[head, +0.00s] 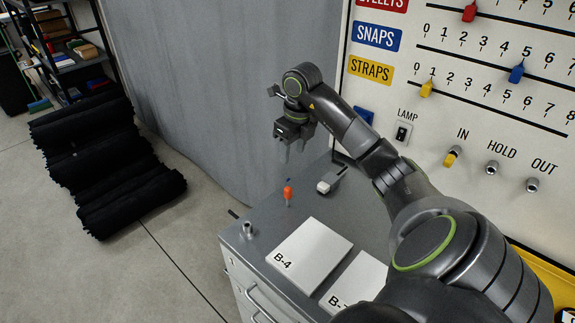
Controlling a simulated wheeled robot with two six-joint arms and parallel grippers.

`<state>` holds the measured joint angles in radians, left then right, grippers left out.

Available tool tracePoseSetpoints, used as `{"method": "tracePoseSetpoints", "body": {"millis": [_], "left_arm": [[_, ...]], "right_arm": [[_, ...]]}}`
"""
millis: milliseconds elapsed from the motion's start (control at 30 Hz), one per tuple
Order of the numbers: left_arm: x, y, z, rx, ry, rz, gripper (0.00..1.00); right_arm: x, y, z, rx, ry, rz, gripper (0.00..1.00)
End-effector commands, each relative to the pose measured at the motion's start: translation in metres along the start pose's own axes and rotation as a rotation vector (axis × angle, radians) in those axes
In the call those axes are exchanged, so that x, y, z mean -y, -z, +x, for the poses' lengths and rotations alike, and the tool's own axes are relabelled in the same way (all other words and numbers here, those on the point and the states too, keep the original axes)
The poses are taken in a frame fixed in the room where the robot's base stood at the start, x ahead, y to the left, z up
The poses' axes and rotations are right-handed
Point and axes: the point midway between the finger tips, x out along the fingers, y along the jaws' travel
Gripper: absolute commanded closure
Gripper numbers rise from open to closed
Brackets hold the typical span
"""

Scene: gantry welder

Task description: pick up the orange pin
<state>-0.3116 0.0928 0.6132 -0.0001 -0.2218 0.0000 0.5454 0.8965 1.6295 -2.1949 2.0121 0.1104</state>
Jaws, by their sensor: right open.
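The orange pin (288,193) stands upright on the grey cabinet top (262,215), near its far left edge. It is small and has a darker, bluish tip. My right gripper (294,156) hangs above and slightly beyond the pin in the picture, fingers pointing down, open and empty. A clear gap shows between the fingertips and the pin. My right arm comes in from the lower right and hides part of the cabinet top and the wall panel. My left gripper is not in view.
White plates marked B-4 (309,256) and another (357,283) lie on the cabinet. A metal post (248,230) stands at its left edge, and a small white-headed item (327,185) lies behind. A panel with sliders (480,90) rises at right. Black rolls (105,165) lie on the floor.

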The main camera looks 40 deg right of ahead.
Motion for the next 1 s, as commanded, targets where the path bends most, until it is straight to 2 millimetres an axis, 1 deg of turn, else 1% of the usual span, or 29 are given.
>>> {"method": "tracePoseSetpoints", "body": {"millis": [33,100,167,267,400,500,633,800,900,1000], "left_arm": [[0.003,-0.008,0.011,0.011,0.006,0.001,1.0],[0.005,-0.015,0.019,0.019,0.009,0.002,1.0],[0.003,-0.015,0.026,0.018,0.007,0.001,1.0],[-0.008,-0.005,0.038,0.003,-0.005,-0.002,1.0],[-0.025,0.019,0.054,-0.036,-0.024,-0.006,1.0],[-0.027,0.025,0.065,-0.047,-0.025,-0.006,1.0],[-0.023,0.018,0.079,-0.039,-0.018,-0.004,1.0],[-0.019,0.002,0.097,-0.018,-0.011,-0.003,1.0],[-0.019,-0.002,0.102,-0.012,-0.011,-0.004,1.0],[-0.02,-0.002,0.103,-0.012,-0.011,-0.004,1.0]], "right_arm": [[0.0,0.001,0.012,0.0,-0.001,0.001,0.55],[0.0,0.001,0.021,0.0,-0.002,0.001,0.55],[0.0,0.001,0.029,0.0,-0.002,0.001,0.55],[0.0,0.001,0.04,0.0,-0.003,0.001,0.55],[0.0,0.001,0.057,0.0,-0.003,0.0,0.55],[-0.001,0.0,0.068,0.001,-0.003,0.0,0.55],[-0.001,0.0,0.084,0.001,-0.003,0.0,0.55],[-0.001,0.0,0.102,0.001,-0.003,0.0,0.55],[-0.001,0.0,0.108,0.001,-0.003,0.0,0.55],[-0.001,0.0,0.11,0.001,-0.003,0.0,0.55]]}}
